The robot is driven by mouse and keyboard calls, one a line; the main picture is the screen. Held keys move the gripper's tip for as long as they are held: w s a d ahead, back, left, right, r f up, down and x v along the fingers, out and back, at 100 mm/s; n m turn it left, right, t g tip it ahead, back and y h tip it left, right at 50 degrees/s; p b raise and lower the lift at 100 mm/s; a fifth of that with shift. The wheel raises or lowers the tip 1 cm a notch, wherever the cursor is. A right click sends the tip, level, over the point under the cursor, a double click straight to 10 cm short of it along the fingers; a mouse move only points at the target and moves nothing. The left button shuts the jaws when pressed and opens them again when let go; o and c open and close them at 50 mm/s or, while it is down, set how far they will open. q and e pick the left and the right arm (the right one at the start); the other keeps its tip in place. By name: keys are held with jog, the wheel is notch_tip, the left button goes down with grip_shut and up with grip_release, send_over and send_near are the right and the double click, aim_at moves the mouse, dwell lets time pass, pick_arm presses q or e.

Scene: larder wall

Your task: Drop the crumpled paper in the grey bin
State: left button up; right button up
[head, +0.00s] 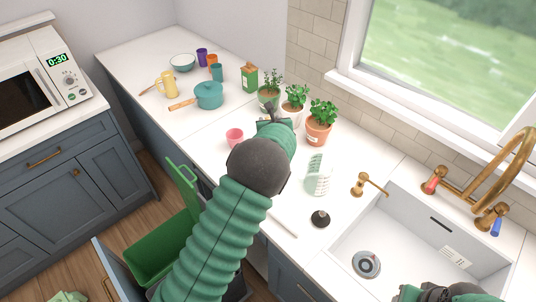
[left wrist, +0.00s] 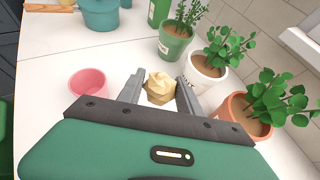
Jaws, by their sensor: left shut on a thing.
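The crumpled paper (left wrist: 160,86) is a tan ball between the fingers of my left gripper (left wrist: 160,90), which is shut on it above the white counter. In the head view my left gripper (head: 272,117) is beside the potted plants, and the paper cannot be made out there. A dark grey edge (head: 237,287), possibly the grey bin, shows beside the green bin (head: 160,247) in the pulled-out drawer; my left arm covers most of that area. My right gripper (head: 440,293) is cut off at the bottom edge over the sink, its jaws unclear.
A pink cup (head: 235,138) stands left of my left gripper. Potted plants (head: 318,133) stand close on its right. A teal pot (head: 208,95) is farther back. The green bin's lid (head: 183,187) stands raised.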

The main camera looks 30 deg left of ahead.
pick_arm(q)
jog(key=shift+s+f, duration=0.15)
jog(key=shift+f, duration=0.45)
pick_arm(e)
jog(key=shift+s+d+f, duration=0.1)
jog(key=shift+s+f, duration=0.1)
jog(key=shift+f, duration=0.2)
pick_arm(q)
jog(key=f, duration=0.9)
jog(key=shift+w+f, duration=0.2)
jog(key=shift+f, duration=0.1)
pick_arm(e)
jog(key=shift+w, duration=0.1)
pick_arm(q)
jog(key=o, duration=1.3)
jog(key=shift+d, duration=0.1)
pick_arm(e)
jog(key=shift+w, duration=0.1)
